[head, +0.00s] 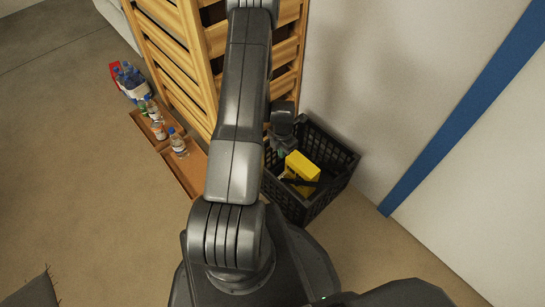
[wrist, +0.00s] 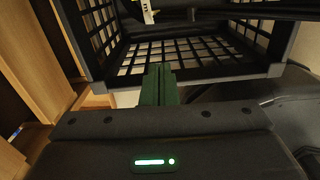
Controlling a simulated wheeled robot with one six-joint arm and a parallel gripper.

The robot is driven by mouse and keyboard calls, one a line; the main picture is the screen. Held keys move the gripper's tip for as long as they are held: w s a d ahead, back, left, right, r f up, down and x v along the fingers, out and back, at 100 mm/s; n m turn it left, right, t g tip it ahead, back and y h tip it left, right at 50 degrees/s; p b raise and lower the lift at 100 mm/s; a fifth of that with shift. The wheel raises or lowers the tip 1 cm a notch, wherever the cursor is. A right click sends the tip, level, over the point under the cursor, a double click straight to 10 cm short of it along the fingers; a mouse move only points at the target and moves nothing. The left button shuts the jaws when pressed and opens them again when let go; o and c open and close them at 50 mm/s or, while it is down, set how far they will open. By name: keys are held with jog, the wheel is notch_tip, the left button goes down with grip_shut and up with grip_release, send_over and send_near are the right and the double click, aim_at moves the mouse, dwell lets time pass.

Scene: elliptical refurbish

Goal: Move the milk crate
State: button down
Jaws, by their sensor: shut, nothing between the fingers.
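The black milk crate (head: 332,192) stands on the floor against the wall, to the right of the wooden slatted stack. A yellow box-like thing (head: 302,165) and some dark items lie inside it. The crate's open-grid side (wrist: 205,50) fills the upper part of the wrist view. My gripper (wrist: 158,75) is shut and empty, with its dark green fingers together in front of the grid. In the head view my wrist is over the crate's left, back part and the fingertips are hard to make out. I cannot tell whether the fingers touch the crate.
The tall wooden slatted stack (head: 176,52) stands close to the crate's left. Wooden trays (head: 186,172) with bottles (head: 178,143) are at its foot. More bottles (head: 132,80) stand farther back. A white wall with a blue stripe (head: 455,120) bounds the right. Floor is free at left.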

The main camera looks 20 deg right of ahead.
jog(key=s+a+f+b, duration=0.1)
jog(key=a+f+b, duration=0.1)
jog(key=f, duration=0.6)
jog(key=shift+s+a+b, duration=0.3)
jog(key=shift+a+b, duration=0.1)
jog(key=shift+a, duration=0.45)
jog(key=shift+w+f, duration=0.1)
jog(key=shift+f, duration=0.05)
